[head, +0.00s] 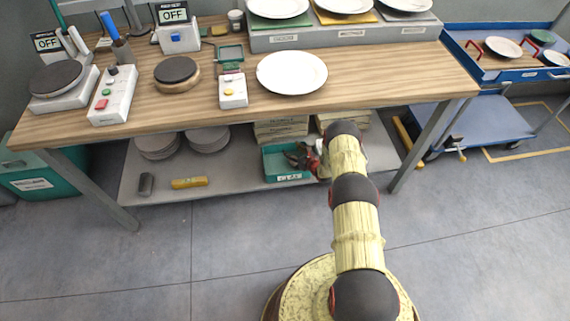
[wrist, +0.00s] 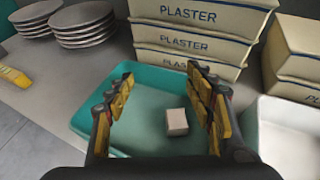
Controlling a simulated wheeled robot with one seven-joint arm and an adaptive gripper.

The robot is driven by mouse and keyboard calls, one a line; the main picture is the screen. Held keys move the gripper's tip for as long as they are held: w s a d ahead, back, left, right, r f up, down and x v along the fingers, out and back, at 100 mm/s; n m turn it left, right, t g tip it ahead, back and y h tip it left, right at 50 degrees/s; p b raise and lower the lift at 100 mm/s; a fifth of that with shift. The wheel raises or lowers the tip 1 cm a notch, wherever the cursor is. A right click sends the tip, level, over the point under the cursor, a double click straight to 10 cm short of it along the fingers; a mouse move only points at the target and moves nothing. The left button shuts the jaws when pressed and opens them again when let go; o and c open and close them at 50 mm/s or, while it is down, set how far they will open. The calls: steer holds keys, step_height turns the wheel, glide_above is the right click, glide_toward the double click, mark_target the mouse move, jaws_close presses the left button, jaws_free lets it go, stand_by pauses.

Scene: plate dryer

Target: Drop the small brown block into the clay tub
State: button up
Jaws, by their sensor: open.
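A teal tub (wrist: 78,122) stands on the lower shelf under the workbench; it also shows in the head view (head: 274,167). Its front label is too small to read. A small pale beige-brown block (wrist: 177,122) is inside the tub, apparently on its floor, right of the middle. My gripper (wrist: 161,78) is open over the tub, with its two yellow-padded fingers spread. The block shows between the fingers, nearer the right one, and neither finger visibly grips it. In the head view my gripper (head: 306,156) reaches in beneath the bench top, and the block cannot be made out.
Stacked plaster bags (wrist: 190,40) stand behind the tub. A white tub (wrist: 285,140) is close on its right. Grey plate stacks (wrist: 85,25) and a yellow object (head: 189,183) lie left on the shelf.

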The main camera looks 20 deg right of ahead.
steer(key=shift+s, duration=0.1)
steer(key=v, duration=1.1)
steer(key=shift+s, duration=0.4)
